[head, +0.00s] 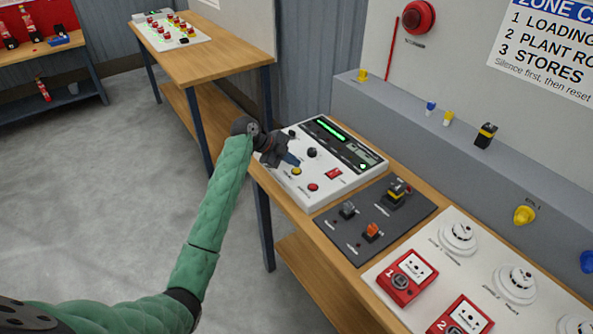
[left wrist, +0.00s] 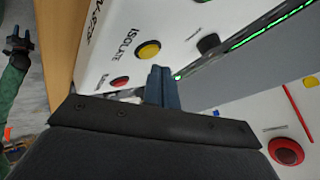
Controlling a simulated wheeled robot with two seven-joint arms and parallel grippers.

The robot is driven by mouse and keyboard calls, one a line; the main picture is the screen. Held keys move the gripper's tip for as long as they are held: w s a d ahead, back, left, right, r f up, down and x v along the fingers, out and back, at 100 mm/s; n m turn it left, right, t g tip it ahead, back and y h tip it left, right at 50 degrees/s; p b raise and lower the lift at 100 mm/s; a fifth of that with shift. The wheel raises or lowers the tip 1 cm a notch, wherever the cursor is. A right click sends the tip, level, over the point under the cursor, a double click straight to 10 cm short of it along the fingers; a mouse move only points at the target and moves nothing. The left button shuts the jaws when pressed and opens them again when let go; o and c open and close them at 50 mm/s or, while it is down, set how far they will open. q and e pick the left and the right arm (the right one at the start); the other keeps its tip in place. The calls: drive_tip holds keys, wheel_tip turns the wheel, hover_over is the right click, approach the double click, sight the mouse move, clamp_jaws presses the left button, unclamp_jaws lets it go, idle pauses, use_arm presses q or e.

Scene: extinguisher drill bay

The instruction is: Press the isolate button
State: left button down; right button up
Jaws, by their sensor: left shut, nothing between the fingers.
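The isolate button is a round yellow button (head: 296,170) on the white control panel (head: 345,185). In the left wrist view the yellow button (left wrist: 149,50) has the word ISOLATE beside it. My left gripper (head: 291,160) is shut and empty at the near-left part of the panel, close to the yellow button. In the left wrist view its blue-grey fingertips (left wrist: 161,72) appear just below the yellow button. I cannot tell whether they touch anything. My right gripper (left wrist: 17,40) shows small at the left edge of that view, its jaws unclear.
A black knob (head: 311,152), a red button (head: 313,187) and a red square (head: 333,174) surround the yellow button. A dark switch plate (head: 345,235) and red call points (head: 406,276) lie to the right. A grey ledge (head: 400,120) runs behind.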

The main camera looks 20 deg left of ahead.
use_arm(q)
drive_tip(key=shift+f, duration=0.1)
drive_tip(key=shift+f+b, duration=0.25)
drive_tip(key=shift+b, duration=0.05)
drive_tip(key=shift+f, duration=0.1)
idle(0.5)
drive_tip(key=shift+f+b, duration=0.35)
drive_tip(key=shift+f, duration=0.05)
idle(0.4)
idle(0.4)
drive_tip(key=shift+r+p, duration=0.4)
drive_tip(key=shift+r, duration=0.45)
